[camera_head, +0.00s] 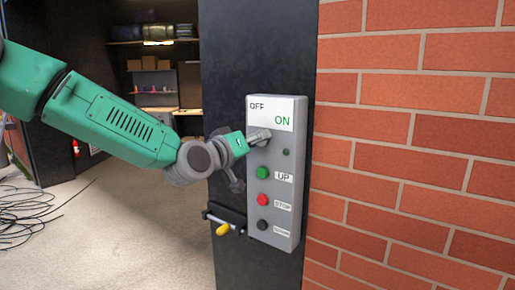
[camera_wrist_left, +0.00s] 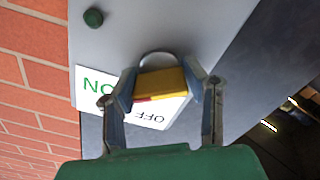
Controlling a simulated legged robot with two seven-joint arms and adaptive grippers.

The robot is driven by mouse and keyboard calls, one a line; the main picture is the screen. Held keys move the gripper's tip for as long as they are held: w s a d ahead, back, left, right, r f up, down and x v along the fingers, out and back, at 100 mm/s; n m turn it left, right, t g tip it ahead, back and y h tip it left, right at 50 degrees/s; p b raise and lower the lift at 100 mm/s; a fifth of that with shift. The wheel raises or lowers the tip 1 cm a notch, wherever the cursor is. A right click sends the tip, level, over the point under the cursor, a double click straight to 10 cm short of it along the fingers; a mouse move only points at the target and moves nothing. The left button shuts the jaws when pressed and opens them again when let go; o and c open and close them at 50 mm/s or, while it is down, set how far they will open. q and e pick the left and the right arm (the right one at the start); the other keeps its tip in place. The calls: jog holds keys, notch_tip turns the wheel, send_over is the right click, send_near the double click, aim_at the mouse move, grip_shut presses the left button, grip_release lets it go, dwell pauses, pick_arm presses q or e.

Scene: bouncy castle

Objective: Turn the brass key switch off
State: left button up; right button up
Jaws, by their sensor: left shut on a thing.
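A grey control box (camera_head: 275,221) is mounted on a dark post, with a white label (camera_head: 283,110) reading OFF and ON at its top. My left gripper (camera_head: 261,137) is at the box just below this label. In the left wrist view my left gripper (camera_wrist_left: 160,86) is shut on the brass key switch (camera_wrist_left: 162,83), a yellow block with a curved metal rim behind it. The gripper hides the switch in the head view. The switch sits beside the label, which appears upside down in the wrist view. My right gripper is not in view.
Below the switch are a green UP button (camera_head: 263,173), a red STOP button (camera_head: 263,200) and a black button (camera_head: 262,226). A bracket with a yellow-tipped part (camera_head: 223,229) juts out left of the box. A brick wall (camera_head: 420,150) stands close on the right.

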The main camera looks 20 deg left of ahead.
pick_arm(q)
jog(key=n+b, duration=0.1)
jog(key=n, duration=0.1)
jog(key=f+n+b, duration=0.1)
jog(key=n+b, duration=0.1)
jog(key=n, duration=0.1)
jog(key=shift+s+f+n, duration=0.1)
jog(key=shift+n, duration=0.2)
jog(key=n+b, duration=0.3)
jog(key=n, duration=0.2)
jog(key=shift+b, duration=0.3)
jog(key=shift+d+n, duration=0.1)
jog(key=shift+n, duration=0.3)
jog(key=o, duration=1.1)
jog(key=shift+o, duration=0.2)
jog(key=shift+a+r, duration=0.2)
jog(key=shift+r, duration=0.05)
jog(key=shift+s+a+r, duration=0.15)
jog(key=shift+s+a, duration=0.05)
jog(key=v, duration=1.1)
jog(key=shift+s+a, duration=0.15)
jog(key=shift+s, duration=0.15)
